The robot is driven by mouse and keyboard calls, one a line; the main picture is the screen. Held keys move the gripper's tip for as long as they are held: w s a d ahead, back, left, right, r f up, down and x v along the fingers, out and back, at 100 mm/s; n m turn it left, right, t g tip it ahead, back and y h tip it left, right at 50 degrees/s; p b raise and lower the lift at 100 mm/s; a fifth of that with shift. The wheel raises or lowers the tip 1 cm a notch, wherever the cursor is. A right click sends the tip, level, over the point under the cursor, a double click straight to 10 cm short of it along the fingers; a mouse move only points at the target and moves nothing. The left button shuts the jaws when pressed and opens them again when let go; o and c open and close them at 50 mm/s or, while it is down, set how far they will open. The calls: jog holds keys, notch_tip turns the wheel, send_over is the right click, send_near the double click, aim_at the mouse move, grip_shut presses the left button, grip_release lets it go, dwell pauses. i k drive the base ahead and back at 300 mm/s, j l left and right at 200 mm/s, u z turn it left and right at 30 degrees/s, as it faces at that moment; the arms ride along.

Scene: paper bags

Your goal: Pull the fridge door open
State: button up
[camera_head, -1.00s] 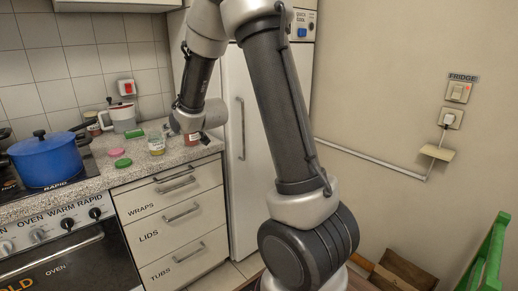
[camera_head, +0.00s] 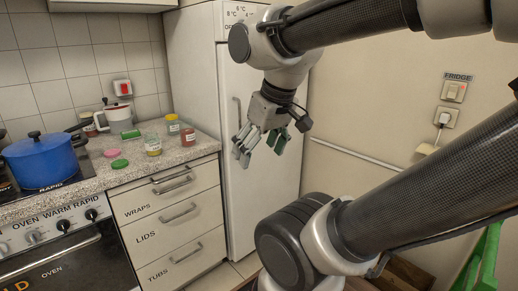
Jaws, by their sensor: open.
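The white fridge (camera_head: 232,200) stands right of the counter, and its tall door (camera_head: 275,190) looks shut. A grey vertical handle (camera_head: 237,115) runs along the left side of the door; its lower part is partly hidden by my gripper. My gripper (camera_head: 258,150) is open and empty, its fingers pointing down in front of the door, close to the handle's lower end in the picture. I cannot tell how far it is from the door, and I see no hold on the handle. My arm hides the upper right of the fridge.
Left of the fridge is a counter (camera_head: 130,190) with jars (camera_head: 153,145), lids (camera_head: 119,164) and a mug (camera_head: 117,116). Drawers (camera_head: 170,210) are below it. A blue pot (camera_head: 42,162) sits on the stove. A green frame (camera_head: 482,262) stands at the lower right, and sockets (camera_head: 447,117) are on the right wall.

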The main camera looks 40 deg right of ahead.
aim_at(270, 183)
jog(key=i+j+z, duration=0.1)
jog(key=i+z, duration=0.2)
jog(key=i, duration=0.15)
jog(key=i+j+z, duration=0.3)
jog(key=i, duration=0.15)
jog(key=l, duration=0.1)
